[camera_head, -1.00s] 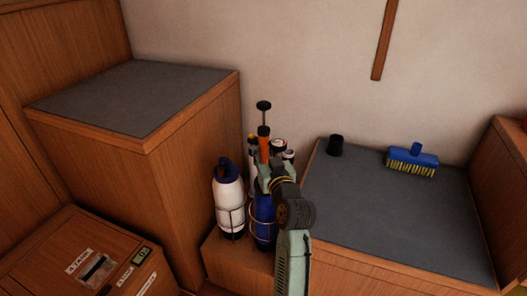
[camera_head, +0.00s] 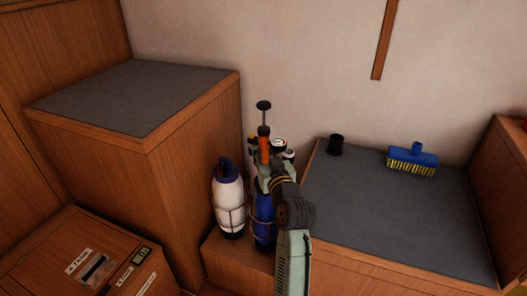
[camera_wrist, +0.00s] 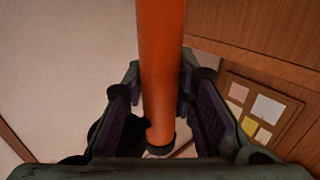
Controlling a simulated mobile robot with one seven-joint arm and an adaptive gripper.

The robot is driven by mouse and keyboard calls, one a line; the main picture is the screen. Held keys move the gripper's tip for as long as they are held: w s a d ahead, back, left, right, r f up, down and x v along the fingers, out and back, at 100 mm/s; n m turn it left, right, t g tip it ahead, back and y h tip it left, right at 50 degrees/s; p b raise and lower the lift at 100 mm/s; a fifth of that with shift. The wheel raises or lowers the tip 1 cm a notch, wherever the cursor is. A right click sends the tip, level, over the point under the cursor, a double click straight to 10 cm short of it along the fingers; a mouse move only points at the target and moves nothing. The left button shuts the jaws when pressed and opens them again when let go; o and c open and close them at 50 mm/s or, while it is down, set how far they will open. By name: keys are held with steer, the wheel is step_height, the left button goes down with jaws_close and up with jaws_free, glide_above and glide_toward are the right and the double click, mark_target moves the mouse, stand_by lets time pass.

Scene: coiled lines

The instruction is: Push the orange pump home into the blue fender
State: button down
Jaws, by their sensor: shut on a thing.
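The orange pump (camera_head: 264,149) stands roughly upright with a black handle on top, above the blue fender (camera_head: 263,226) in the head view. My gripper (camera_head: 264,169) is shut on the pump, and its fingers flank the orange barrel (camera_wrist: 160,75) in the wrist view. A dark collar shows at the barrel's lower end there. The blue fender stands in a wire holder on a low wooden ledge. My gripper and arm hide its top, so I cannot tell how the pump's lower end meets it.
A white fender with a blue top (camera_head: 229,196) stands close on the left. Other bottle-like things (camera_head: 279,148) stand just behind my gripper. A tall wooden cabinet (camera_head: 200,170) is at left. A black cup (camera_head: 336,145) and blue brush (camera_head: 412,158) lie on the grey-topped bench (camera_head: 400,220).

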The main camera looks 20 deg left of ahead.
steer(key=shift+f+b, duration=1.2)
steer(key=shift+f, duration=0.2)
stand_by(0.4)
steer(key=c, duration=1.2)
jaws_free()
steer(key=v, duration=1.2)
